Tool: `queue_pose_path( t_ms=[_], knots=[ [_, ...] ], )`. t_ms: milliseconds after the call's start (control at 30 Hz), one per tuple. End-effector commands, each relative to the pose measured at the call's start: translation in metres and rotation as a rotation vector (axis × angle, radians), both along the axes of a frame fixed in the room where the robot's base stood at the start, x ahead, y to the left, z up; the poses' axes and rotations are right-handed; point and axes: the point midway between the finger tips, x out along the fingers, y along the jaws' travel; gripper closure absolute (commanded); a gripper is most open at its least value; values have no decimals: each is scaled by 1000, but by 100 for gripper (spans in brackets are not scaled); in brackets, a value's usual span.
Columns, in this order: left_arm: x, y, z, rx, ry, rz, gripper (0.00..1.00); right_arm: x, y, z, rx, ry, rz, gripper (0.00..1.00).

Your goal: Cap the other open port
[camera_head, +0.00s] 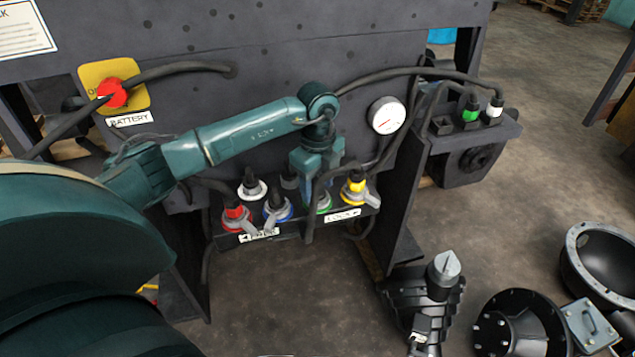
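A bank of ports (292,231) sits low on the forklift's dark panel. My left gripper (314,192) points down over the bank, close to the green-collared fitting. Its fingers hide part of that fitting, and I cannot tell whether they hold anything. A dark fitting (290,180) behind is partly covered. I cannot make out which port is open or a loose cap. My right gripper is not in view.
A side bracket (476,135) carries green (470,107) and white (494,106) connectors. A gauge (387,116), black cables and a red battery switch (112,93) are on the panel. Black machine parts (422,300) and a round housing (520,322) stand at lower right.

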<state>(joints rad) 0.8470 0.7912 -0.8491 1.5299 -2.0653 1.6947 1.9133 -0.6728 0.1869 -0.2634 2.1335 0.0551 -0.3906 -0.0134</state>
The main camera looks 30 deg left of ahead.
Motion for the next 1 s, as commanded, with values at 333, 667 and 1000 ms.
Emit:
queue_pose_path(
  t_ms=[333, 667, 1000],
  knots=[
    [0, 0, 0, 0, 0, 0, 42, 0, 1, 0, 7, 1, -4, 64],
    [1, 0, 50, 0, -6, -1, 42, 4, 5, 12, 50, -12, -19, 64],
    [1, 0, 117, -1, -3, -1, 42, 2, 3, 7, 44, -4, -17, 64]
  ],
)
